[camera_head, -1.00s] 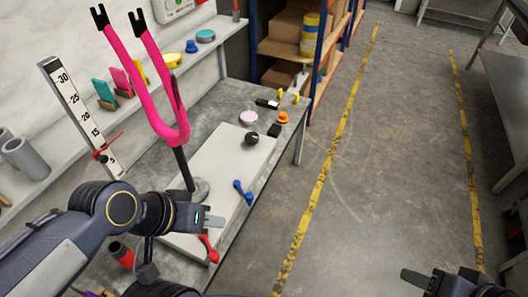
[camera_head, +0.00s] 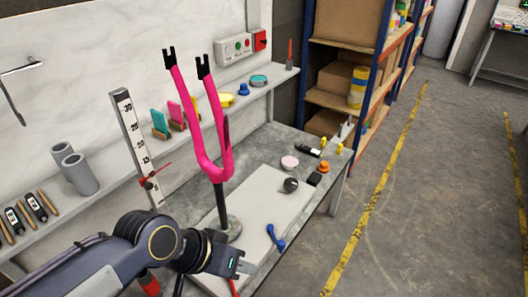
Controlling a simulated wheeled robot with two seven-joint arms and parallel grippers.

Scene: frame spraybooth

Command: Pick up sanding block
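No thing in view is plainly a sanding block. A small dark block (camera_head: 314,179) lies near the bench's far right end, beside an orange-topped item. A black item (camera_head: 308,150) with a light end lies behind it. Both are too small to tell for sure. My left gripper (camera_head: 244,267) is over the near part of the bench, well short of both, with nothing visible in it. Its fingers are seen edge-on, so their gap is unclear. My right gripper is out of view.
A blue tool (camera_head: 275,237) and a dark round knob (camera_head: 290,185) lie on the board. The wall shelf (camera_head: 100,188) holds coloured pieces and grey cylinders. The floor at right is clear.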

